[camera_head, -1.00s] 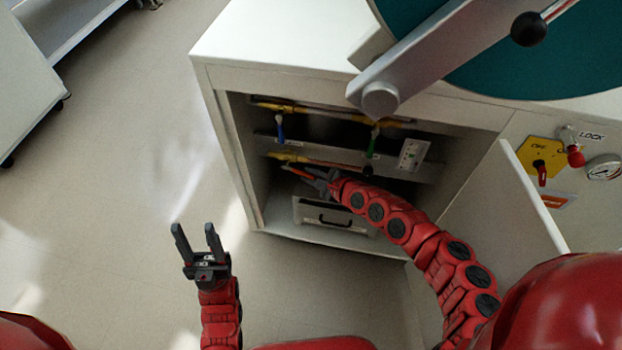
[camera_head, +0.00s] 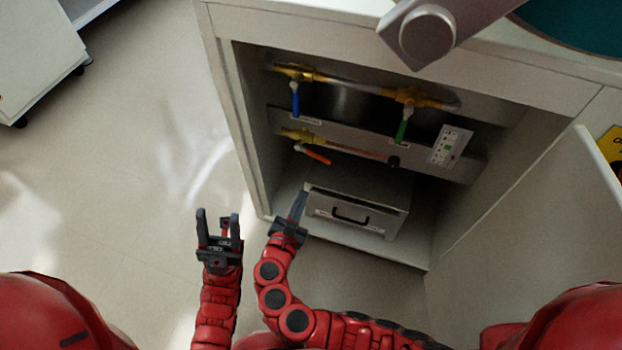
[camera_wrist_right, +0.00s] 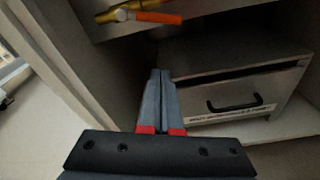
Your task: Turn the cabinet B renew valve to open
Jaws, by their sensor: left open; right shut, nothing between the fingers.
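Inside the open cabinet, valves with coloured lever handles sit on brass and yellow pipework: a blue handle (camera_head: 295,105), a green handle (camera_head: 401,131) and an orange-red handle (camera_head: 316,156). The orange handle also shows at the top of the right wrist view (camera_wrist_right: 158,18), lying roughly along its pipe. The labels are too small to read, so I cannot tell which valve is the renew valve. My right gripper (camera_head: 299,196) is shut and empty, below and apart from the orange handle, at the cabinet's lower left opening. My left gripper (camera_head: 218,217) is open and empty, outside the cabinet.
A grey drawer box (camera_head: 352,213) with a black handle stands on the cabinet floor. A white indicator panel (camera_head: 450,146) is at the back right. The open cabinet door (camera_head: 530,230) stands on the right. Floor on the left is clear.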

